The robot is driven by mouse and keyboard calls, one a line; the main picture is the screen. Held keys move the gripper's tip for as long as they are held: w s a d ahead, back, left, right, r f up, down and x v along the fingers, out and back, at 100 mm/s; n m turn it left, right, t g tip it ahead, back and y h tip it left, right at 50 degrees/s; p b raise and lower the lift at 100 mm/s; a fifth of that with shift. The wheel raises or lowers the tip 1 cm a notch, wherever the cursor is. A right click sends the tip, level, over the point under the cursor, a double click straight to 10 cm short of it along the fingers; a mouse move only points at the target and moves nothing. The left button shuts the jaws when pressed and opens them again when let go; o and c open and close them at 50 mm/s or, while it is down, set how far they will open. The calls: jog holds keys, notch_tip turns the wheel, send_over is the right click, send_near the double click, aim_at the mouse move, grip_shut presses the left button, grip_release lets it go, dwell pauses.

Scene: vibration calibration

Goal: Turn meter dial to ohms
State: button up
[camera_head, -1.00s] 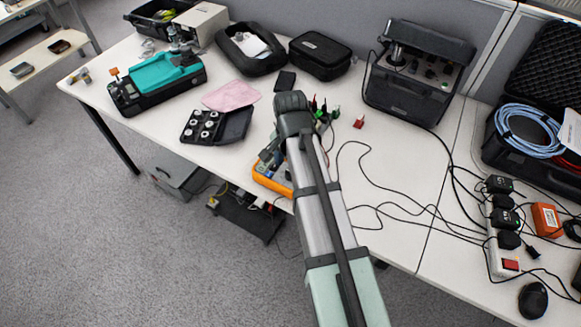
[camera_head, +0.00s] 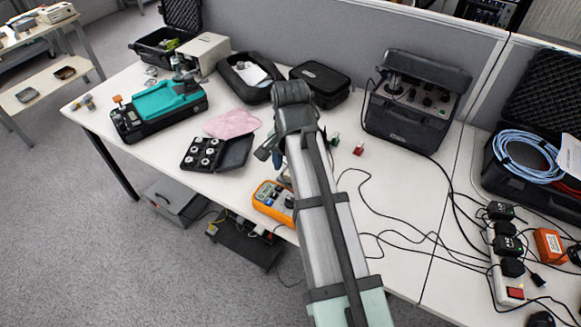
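The meter is an orange-edged handheld multimeter (camera_head: 272,200) lying near the front edge of the white table, left of my arm. Its face shows grey and blue, but the dial setting is too small to read. My arm reaches up from the bottom and covers the meter's right side. My gripper (camera_head: 272,150) is at the arm's far end, above the table and beyond the meter. Only a dark part of it shows at the left of the wrist. The fingers are mostly hidden, so their opening cannot be told.
An open case with round silver pieces (camera_head: 205,153) and a pink cloth (camera_head: 231,123) lie left of the gripper. A teal-topped device (camera_head: 168,100) stands farther left. A black instrument case (camera_head: 412,110) stands at the back right. Loose black cables (camera_head: 400,235) cross the table right of my arm.

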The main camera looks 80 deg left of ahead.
aim_at(290, 198)
jog(key=shift+c, duration=0.2)
jog(key=f+n, duration=0.4)
jog(key=n, duration=0.2)
jog(key=f+n, duration=0.5)
jog(key=n, duration=0.1)
jog(key=f+n, duration=0.4)
jog(key=n, duration=0.2)
jog(key=shift+a+f, duration=0.25)
jog(key=shift+f, duration=0.1)
dwell(0.4)
jog(key=c, duration=1)
